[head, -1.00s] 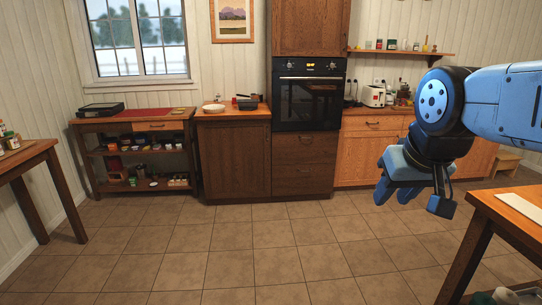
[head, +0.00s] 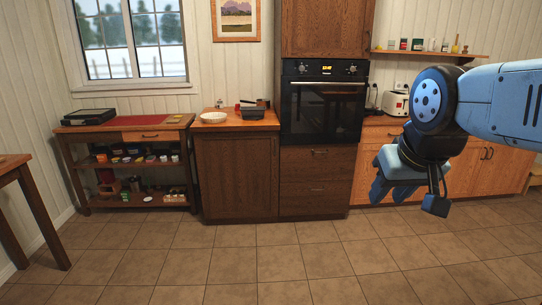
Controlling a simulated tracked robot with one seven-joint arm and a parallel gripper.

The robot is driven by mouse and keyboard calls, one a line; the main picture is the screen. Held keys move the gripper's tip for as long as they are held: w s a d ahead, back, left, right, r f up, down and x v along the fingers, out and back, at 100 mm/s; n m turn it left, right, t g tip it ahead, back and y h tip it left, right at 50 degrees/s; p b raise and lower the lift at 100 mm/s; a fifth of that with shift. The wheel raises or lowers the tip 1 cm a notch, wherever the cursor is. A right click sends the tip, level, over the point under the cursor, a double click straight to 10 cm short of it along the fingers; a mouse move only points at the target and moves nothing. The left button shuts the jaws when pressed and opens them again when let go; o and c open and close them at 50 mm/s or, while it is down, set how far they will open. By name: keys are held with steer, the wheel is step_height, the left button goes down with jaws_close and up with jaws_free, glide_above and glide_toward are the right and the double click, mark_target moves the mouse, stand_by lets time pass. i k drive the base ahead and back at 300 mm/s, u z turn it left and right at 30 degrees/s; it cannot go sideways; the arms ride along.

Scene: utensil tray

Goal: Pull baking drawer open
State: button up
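Below the black oven (head: 323,107) are two dark wood drawers, an upper one (head: 318,164) and a lower one (head: 315,196), each with a dark handle. Both look closed. To their right, a lighter cabinet has a drawer (head: 382,134) under its counter, partly hidden by my arm. A small drawer (head: 150,136) with a handle sits in the shelf table at the left and looks closed. No label shows which is the baking drawer. My gripper (head: 389,194) hangs at the right with its blue fingers apart, empty, and well in front of the cabinets.
A dark cabinet (head: 236,176) with a white bowl (head: 214,117) and a dark pan on top stands left of the oven. A toaster (head: 395,103) is on the right counter. A wooden table (head: 18,170) is at the left edge. The tiled floor (head: 250,265) ahead is clear.

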mark_target(300, 163)
steer(key=i, duration=3.2)
steer(key=z, duration=0.05)
